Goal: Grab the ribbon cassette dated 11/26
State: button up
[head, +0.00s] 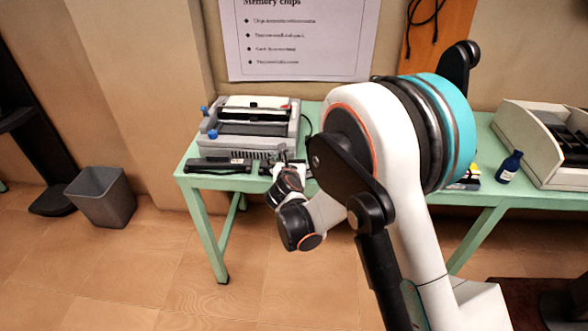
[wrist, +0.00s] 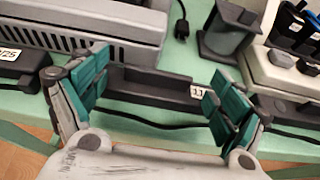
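A black ribbon cassette (wrist: 150,88) lies on the green table in the wrist view, in front of the grey machine. Its white label starts with "11"; the rest is hidden behind my right finger. A second black cassette (wrist: 20,72) lies at the left, its label ending in "25"; it also shows in the head view (head: 217,166). My gripper (wrist: 158,92) is open, its teal fingers apart on either side of the middle cassette's body, with nothing held. I cannot tell whether they touch it. In the head view my gripper (head: 286,178) is over the table's front edge, partly covering the middle cassette.
A grey printer-like machine (head: 250,128) stands right behind the cassettes. A dark spool-like object (wrist: 228,35) stands behind right.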

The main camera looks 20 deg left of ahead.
jog(key=c, duration=1)
jog(key=shift+r, duration=0.1)
